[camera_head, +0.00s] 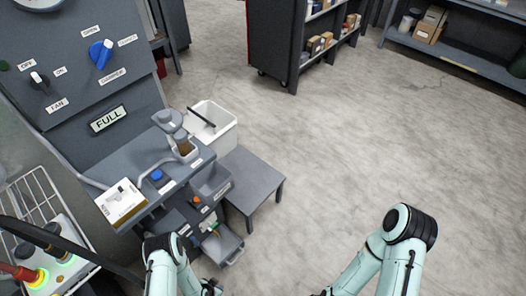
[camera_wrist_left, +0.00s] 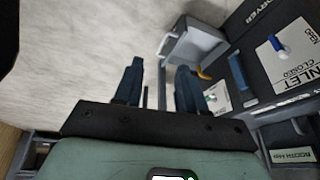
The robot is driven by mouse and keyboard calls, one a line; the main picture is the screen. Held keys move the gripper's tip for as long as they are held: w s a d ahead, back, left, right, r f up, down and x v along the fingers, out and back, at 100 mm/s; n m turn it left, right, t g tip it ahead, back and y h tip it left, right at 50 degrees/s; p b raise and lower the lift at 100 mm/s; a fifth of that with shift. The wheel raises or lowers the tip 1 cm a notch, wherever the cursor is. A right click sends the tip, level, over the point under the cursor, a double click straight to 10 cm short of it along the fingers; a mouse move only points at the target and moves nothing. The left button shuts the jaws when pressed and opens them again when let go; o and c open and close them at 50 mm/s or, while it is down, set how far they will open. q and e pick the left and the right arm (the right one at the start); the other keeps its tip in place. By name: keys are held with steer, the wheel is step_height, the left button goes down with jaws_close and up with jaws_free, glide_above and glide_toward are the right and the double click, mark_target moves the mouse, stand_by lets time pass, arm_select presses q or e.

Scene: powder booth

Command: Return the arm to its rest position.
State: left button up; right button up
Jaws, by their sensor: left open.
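My left arm (camera_head: 168,268) comes in at the bottom of the head view, just in front of the grey booth unit. Its left gripper (camera_wrist_left: 160,82) shows in the left wrist view with its two dark fingers apart and nothing between them. The fingers point toward the floor and a grey bin (camera_wrist_left: 195,45). My right arm (camera_head: 398,255) is bent at the lower right of the head view, over open floor. The right gripper is below the picture's edge.
The booth unit has a control panel (camera_head: 85,60), a small shelf with a white box (camera_head: 121,203), and grey bins (camera_head: 222,243). A white tub (camera_head: 213,125) and a low grey table (camera_head: 252,180) stand beside it. Floor (camera_head: 350,140) to the right is clear, with shelving behind.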

arm_select(q)
steer(key=s+d+r+n+g+h, duration=0.1)
steer(key=s+d+r+n+g, duration=0.35)
steer(key=r, duration=0.55)
steer(key=s+d+r+n+g+h, duration=0.1)
steer(key=s+d+r+n, duration=0.3)
steer(key=s+r+n, duration=0.45)
step_height(320, 180, down, 8)
steer(key=w+m+b, duration=0.2)
steer(key=m+b, duration=0.1)
steer(key=b, duration=0.7)
arm_select(e)
step_height(320, 180, down, 9)
steer(key=w, duration=0.2)
arm_select(q)
step_height(320, 180, up, 13)
steer(key=w+p, duration=0.1)
steer(key=p, duration=1.2)
steer(key=shift+a+f, duration=0.15)
steer(key=shift+a, duration=0.1)
arm_select(e)
step_height(320, 180, up, 12)
steer(key=shift+w+r, duration=0.2)
steer(key=shift+w, duration=0.05)
